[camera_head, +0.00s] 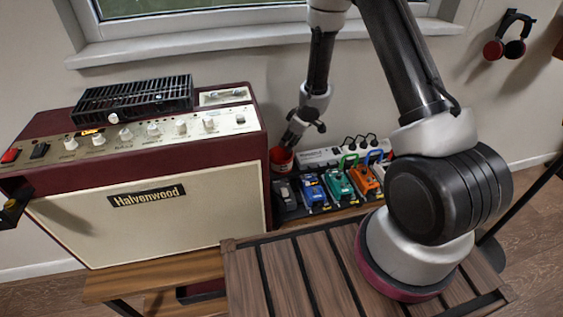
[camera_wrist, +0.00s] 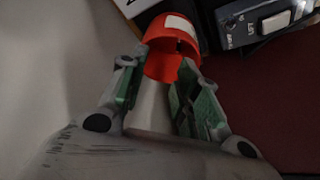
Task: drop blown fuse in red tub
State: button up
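The red tub (camera_head: 281,161) stands at the left end of the pedal row, beside the amplifier's right side. In the wrist view, the red tub (camera_wrist: 177,34) with a white label lies just beyond my fingertips. My gripper (camera_head: 290,139) points down at the tub, close to its rim. In the wrist view, my gripper (camera_wrist: 155,75) has its two green-padded fingers apart, with no fuse visible between them. A small glass fuse-like tube (camera_head: 226,94) lies on a pale plate on top of the amplifier. I cannot see a fuse in the tub; its inside is mostly hidden.
The Halvenwood amplifier (camera_head: 150,215) stands at the left with a black vented unit (camera_head: 133,98) on top. Several coloured pedals (camera_head: 337,183) and a white power strip (camera_head: 320,156) lie right of the tub.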

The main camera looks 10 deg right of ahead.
jog(key=v, duration=0.9)
